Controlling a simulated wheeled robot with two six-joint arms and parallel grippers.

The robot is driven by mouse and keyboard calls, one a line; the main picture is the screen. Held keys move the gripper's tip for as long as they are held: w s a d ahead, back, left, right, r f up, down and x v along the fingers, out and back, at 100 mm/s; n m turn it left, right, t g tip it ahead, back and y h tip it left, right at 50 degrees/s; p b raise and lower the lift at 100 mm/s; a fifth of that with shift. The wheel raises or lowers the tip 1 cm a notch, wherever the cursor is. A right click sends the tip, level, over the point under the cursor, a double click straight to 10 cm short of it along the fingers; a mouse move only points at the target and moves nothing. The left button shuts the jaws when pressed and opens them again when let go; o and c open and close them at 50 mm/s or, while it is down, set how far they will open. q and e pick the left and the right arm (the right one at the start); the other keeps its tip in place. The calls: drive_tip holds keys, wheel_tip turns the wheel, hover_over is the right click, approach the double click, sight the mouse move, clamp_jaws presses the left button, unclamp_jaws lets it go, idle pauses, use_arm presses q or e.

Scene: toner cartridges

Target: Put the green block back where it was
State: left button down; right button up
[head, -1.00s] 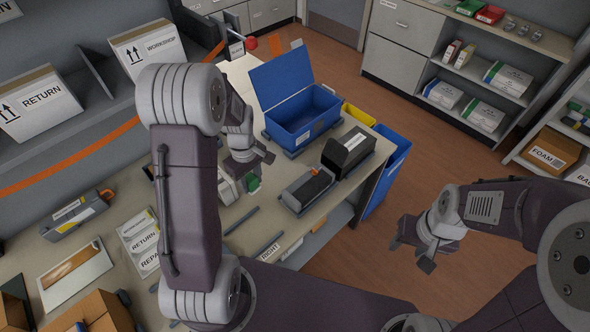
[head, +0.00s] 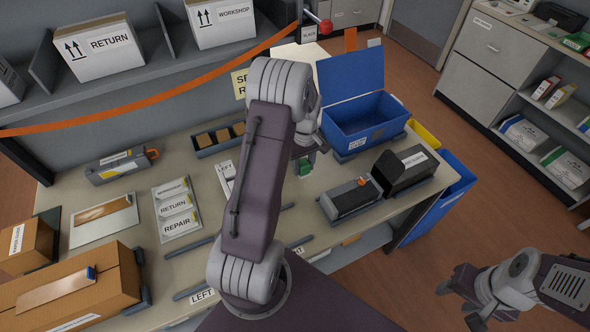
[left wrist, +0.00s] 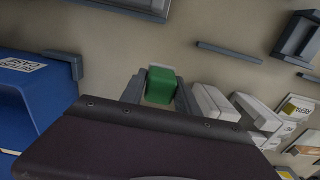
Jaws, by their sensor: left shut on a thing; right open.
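The green block (head: 305,168) shows small under my left gripper (head: 303,160), partly hidden by the jaws and arm. The left wrist view shows the green block (left wrist: 161,82) clearly, between the two grey fingers of my left gripper (left wrist: 159,92), which is shut on it. It is over the beige table; I cannot tell whether it touches the surface. My right gripper (head: 461,301) is open and empty, over the floor at the lower right, away from the table.
A blue bin (head: 352,138) with its lid up stands right of the left gripper. White blocks (left wrist: 215,103) sit close beside the gripper. Label cards (head: 176,208) and a cardboard box (head: 70,298) are at left.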

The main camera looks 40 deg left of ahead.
use_arm(q)
hover_over(294, 176)
wheel_tip(294, 176, down, 3)
drive_tip(key=shift+w, duration=0.1)
drive_tip(key=shift+f+p, duration=0.55)
drive_tip(key=shift+f, duration=1.45)
drive_tip(key=shift+d+f, duration=0.1)
drive_tip(key=shift+f, duration=0.05)
drive_tip(key=c, duration=0.9)
unclamp_jaws()
wheel_tip(294, 176, up, 12)
drive_tip(key=b, duration=0.1)
drive_tip(key=s+d+r+m+t, duration=0.1)
drive_tip(key=s+d+r+m, duration=0.1)
drive_tip(key=s+d+m, duration=1)
drive_tip(key=s+d, duration=0.3)
drive_tip(key=d, duration=0.4)
drive_tip(key=shift+s+d+r, duration=0.2)
drive_tip(key=shift+s+d, duration=0.05)
drive_tip(key=shift+s, duration=0.1)
